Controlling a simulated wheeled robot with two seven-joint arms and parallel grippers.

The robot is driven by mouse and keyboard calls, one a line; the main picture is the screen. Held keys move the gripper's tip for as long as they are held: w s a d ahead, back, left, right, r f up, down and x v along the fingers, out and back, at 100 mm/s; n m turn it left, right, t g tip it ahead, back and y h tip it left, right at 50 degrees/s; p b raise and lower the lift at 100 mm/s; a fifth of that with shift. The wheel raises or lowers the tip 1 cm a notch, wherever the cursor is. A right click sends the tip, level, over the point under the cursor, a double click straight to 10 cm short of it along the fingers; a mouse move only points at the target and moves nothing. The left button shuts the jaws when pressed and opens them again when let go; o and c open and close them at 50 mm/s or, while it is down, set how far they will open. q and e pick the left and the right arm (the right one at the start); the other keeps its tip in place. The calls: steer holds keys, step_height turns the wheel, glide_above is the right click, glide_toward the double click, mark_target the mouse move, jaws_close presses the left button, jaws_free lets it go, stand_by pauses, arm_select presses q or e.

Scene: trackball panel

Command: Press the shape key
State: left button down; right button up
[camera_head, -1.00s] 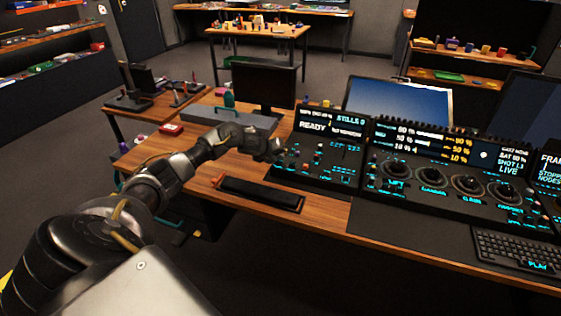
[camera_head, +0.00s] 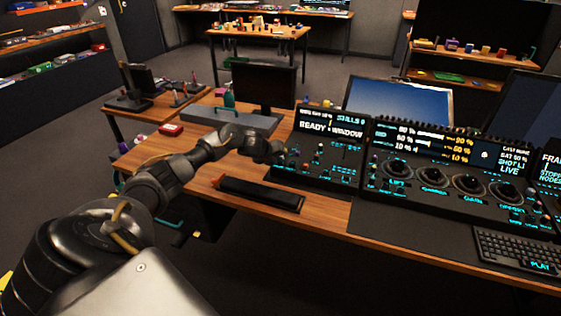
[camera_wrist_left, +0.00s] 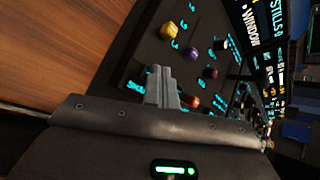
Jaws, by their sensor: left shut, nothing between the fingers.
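The left control panel (camera_head: 338,160) is dark, with small coloured knobs or keys and cyan labels. My left gripper (camera_head: 277,153) is at its left edge. In the left wrist view the gripper's fingers (camera_wrist_left: 163,82) are closed together and empty, over the panel face. A cyan label is partly hidden beside the fingers. I cannot tell which key is the shape key, or whether the fingertips touch the panel. My right gripper is not in view.
The panel's screen (camera_head: 318,126) reads READY and WINDOW. A second panel with several trackballs (camera_head: 432,180) stands to its right, with a keyboard (camera_head: 515,248) in front. A black bar-shaped object (camera_head: 262,194) lies on the wooden desk. A monitor (camera_head: 264,84) stands behind.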

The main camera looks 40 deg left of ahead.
arm_select(q)
steer(key=shift+r+p, duration=0.8)
steer(key=shift+r, duration=0.1)
steer(key=shift+r, duration=0.1)
step_height(320, 180, up, 5)
steer(key=p, duration=0.4)
steer(key=shift+d, duration=0.1)
stand_by(2.4)
